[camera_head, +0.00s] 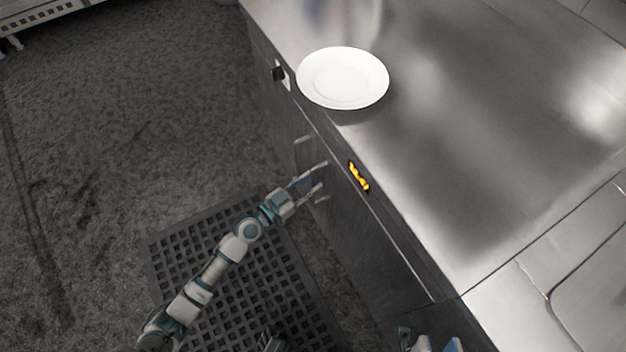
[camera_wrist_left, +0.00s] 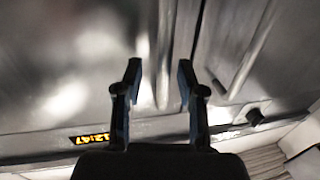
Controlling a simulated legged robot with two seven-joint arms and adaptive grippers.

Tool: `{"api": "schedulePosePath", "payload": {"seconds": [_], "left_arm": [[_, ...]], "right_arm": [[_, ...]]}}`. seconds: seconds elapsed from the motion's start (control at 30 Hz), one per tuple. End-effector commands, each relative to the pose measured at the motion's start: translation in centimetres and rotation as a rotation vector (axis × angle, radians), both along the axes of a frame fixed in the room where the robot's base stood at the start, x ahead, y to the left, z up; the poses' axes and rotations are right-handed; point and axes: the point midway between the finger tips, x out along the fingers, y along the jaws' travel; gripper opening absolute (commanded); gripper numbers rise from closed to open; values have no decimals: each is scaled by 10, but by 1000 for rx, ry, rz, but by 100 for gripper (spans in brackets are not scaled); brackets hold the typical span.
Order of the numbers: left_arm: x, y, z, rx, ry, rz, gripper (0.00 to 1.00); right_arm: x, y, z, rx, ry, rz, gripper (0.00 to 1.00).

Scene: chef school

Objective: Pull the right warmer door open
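The warmer is the steel cabinet under the counter, with its dark front (camera_head: 350,235) facing left in the head view. Two bar handles run side by side on its doors in the wrist view. The right door's handle (camera_wrist_left: 165,60) is the one nearer the clock display, and the left door's handle (camera_wrist_left: 245,60) is nearer the knob. My left gripper (camera_head: 322,177) is open at the warmer front. In the wrist view its fingers (camera_wrist_left: 160,75) stand apart, with the right handle showing between them; contact cannot be told. My right gripper (camera_head: 435,343) is partly cut off at the bottom edge.
A white plate (camera_head: 343,78) lies on the steel counter (camera_head: 450,120) near its edge. An orange clock display (camera_head: 359,176) and a dark knob (camera_head: 279,73) sit along the front. A perforated floor mat (camera_head: 190,250) lies below.

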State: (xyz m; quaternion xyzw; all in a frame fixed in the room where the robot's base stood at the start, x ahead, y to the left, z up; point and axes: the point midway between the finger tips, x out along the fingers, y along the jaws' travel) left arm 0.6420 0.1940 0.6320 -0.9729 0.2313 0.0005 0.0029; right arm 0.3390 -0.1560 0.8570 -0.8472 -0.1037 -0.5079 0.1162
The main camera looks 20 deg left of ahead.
Motion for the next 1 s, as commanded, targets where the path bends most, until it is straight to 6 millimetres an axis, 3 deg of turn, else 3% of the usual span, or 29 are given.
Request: {"api": "schedulePosePath", "payload": {"seconds": [0.2, 0.47, 0.63, 1.0], "left_arm": [[15, -8, 0, -1, 0, 0, 39], [16, -9, 0, 2, 0, 0, 39], [16, -8, 0, 0, 0, 0, 2], [15, -8, 0, -1, 0, 4, 0]], "right_arm": [[0, 0, 0, 1, -1, -1, 40], [0, 0, 0, 3, 0, -1, 40], [0, 0, 0, 3, 0, -1, 40], [0, -1, 3, 2, -5, -2, 40]]}}
